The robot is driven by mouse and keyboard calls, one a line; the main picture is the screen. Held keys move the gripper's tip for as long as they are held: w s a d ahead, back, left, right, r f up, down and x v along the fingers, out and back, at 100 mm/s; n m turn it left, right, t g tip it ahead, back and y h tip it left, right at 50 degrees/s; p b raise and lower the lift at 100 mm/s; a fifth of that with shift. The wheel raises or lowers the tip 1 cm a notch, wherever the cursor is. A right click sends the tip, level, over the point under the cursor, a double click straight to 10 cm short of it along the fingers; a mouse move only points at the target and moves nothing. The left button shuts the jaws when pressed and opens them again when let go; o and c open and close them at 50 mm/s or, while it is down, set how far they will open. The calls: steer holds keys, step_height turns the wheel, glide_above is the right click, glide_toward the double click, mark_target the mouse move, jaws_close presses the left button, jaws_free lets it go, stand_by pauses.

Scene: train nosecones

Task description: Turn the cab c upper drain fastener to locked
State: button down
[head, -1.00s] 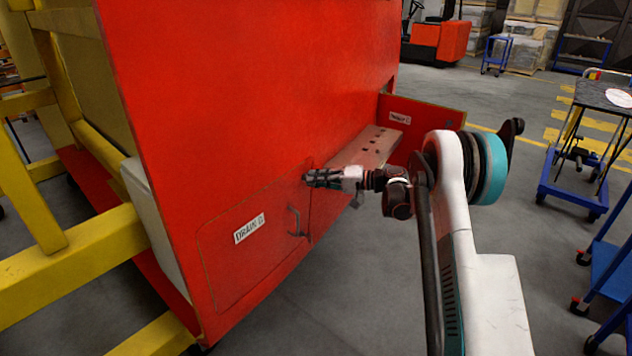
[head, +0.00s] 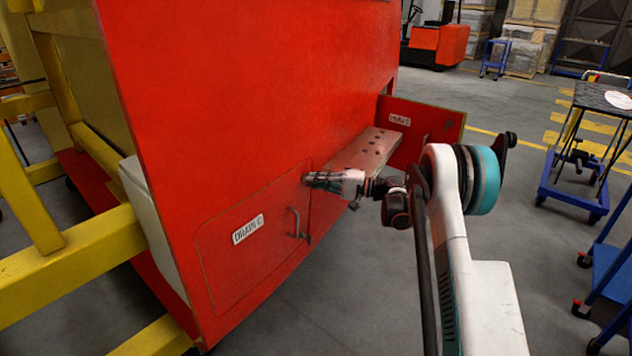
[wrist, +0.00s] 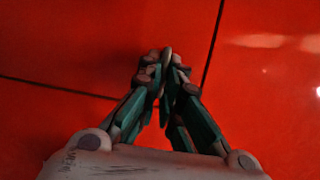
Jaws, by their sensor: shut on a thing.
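The drain C hatch (head: 255,250) is a closed red panel low on the red cab, with a "DRAIN C" label (head: 248,229) and a dark handle (head: 295,224) near its right edge. My gripper (head: 309,179) is at the hatch's upper right corner, against the red face. In the wrist view my gripper (wrist: 165,62) has its fingertips together on a small tan piece, the upper drain fastener (wrist: 167,54), beside the panel seams. The fingers hide most of the fastener, so its turn angle is hard to tell.
An open red flap (head: 425,125) with its own label stands to the right, beside a shelf with holes (head: 372,146). Yellow frame beams (head: 70,262) are at left. A blue cart (head: 575,185) stands at right, with clear floor between.

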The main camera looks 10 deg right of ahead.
steer(key=c, duration=1.8)
jaws_free()
steer(key=v, duration=1.2)
steer(key=shift+f, duration=0.1)
